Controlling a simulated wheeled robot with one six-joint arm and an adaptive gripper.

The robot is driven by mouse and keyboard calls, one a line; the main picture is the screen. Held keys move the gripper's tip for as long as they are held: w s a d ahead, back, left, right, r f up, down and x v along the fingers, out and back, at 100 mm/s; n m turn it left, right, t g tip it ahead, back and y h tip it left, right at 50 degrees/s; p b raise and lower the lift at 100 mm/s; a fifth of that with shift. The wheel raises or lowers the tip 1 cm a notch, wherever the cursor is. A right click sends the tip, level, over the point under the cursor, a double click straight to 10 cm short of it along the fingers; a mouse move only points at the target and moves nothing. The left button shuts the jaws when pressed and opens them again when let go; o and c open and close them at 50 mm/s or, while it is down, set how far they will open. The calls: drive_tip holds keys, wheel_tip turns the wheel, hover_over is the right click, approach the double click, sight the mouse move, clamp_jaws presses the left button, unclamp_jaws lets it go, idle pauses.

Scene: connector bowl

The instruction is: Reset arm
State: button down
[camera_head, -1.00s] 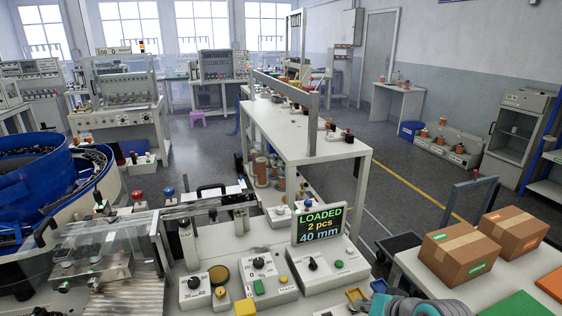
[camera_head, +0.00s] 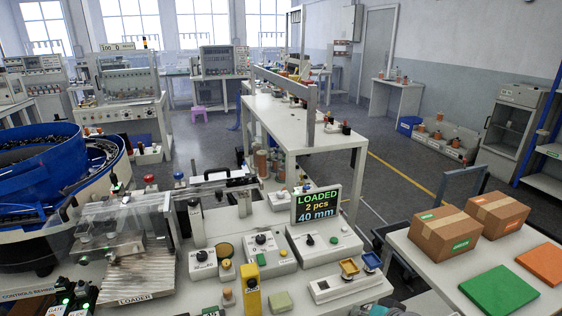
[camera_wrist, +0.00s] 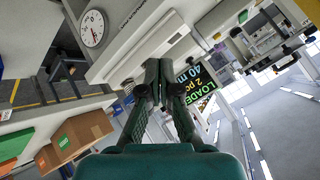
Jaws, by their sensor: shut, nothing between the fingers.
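My gripper (camera_wrist: 158,72) shows in the wrist view with its dark green fingers drawn together and nothing between them. It points at the underside or side of a pale machine housing, and I cannot tell the gap between them. A display (camera_wrist: 196,88) reading LOADED, 2 pcs, 40 mm appears tilted just right of the fingers. The same display (camera_head: 317,204) stands upright on the workbench in the head view. My arm and gripper do not show in the head view now.
A workbench with a control box (camera_head: 325,243), a yellow post (camera_head: 250,287) and a clear-covered loader (camera_head: 120,232) fills the front. A blue bowl feeder (camera_head: 45,155) is at left. Cardboard boxes (camera_head: 446,232) sit on a table at right. Open floor lies beyond.

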drive_tip(key=s+f+t+h, duration=0.1)
drive_tip(key=s+f+t, duration=0.1)
drive_tip(key=s+f, duration=0.6)
drive_tip(key=s+f+t+h, duration=0.15)
drive_tip(key=s+f, duration=0.35)
drive_tip(key=s, duration=0.7)
drive_tip(key=s+r+n, duration=0.1)
drive_tip(key=s+r, duration=0.2)
drive_tip(key=s, duration=0.4)
drive_tip(key=s+r+n+t, duration=0.1)
drive_tip(key=s+r+n, duration=0.1)
drive_tip(key=s, duration=0.5)
drive_tip(key=s+r+n+t+h, duration=0.1)
drive_tip(key=s+r, duration=0.3)
drive_tip(key=s, duration=0.3)
drive_tip(key=shift+s, duration=0.2)
drive_tip(key=shift+t, duration=0.25)
idle(3.4)
